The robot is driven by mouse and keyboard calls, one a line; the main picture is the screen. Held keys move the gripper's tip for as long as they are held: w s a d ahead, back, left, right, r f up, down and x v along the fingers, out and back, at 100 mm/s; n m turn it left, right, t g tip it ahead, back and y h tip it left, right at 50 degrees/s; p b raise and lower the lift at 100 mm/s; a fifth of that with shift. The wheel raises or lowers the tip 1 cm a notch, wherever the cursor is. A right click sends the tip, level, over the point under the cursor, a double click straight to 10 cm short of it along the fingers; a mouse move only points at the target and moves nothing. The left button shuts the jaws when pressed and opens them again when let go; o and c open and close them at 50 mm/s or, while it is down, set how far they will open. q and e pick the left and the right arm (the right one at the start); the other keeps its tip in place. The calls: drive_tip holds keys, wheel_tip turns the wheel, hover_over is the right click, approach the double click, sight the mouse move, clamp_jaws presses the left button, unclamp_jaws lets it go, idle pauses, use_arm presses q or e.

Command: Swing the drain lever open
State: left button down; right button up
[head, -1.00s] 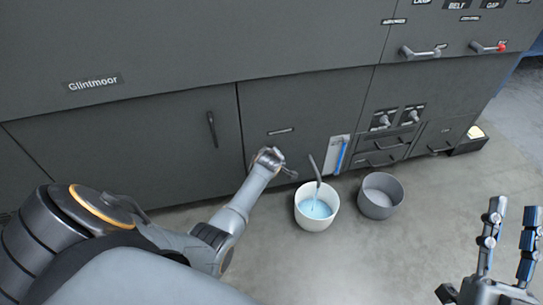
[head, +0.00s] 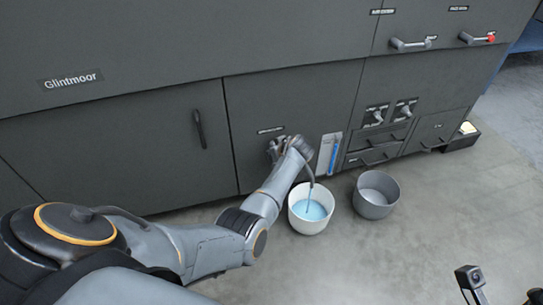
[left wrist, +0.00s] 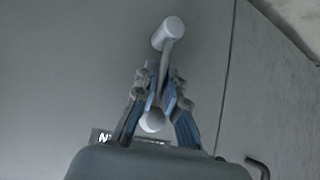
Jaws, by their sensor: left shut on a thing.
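The drain lever (left wrist: 168,62) is a light grey bar with a round pivot at its upper end and a rounded knob at its lower end in the left wrist view. My left gripper (left wrist: 160,92) is shut on it, with one finger on each side of the bar. In the head view my left gripper (head: 276,148) is at the lower cabinet panel, under a small label, and mostly covers the lever. A dark spout hangs over a white bucket (head: 296,222) holding pale blue liquid (head: 310,210). My right gripper (head: 502,284) is partly cut off at the bottom right, its fingers apart.
A grey bucket (head: 374,208) stands on the floor right of the white one. A blue-filled sight gauge (head: 333,154) is on the panel. Knobs (head: 378,116) and drawer handles lie further right. A vertical door handle (head: 199,128) is at left. The front floor is clear.

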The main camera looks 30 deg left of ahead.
use_arm(q)
drive_tip(key=shift+w, duration=0.1)
idle(0.3)
drive_tip(key=c, duration=1.4)
unclamp_jaws()
drive_tip(key=shift+d, duration=0.15)
drive_tip(key=v, duration=0.7)
drive_tip(key=shift+d+r, duration=0.1)
drive_tip(key=shift+r, duration=0.1)
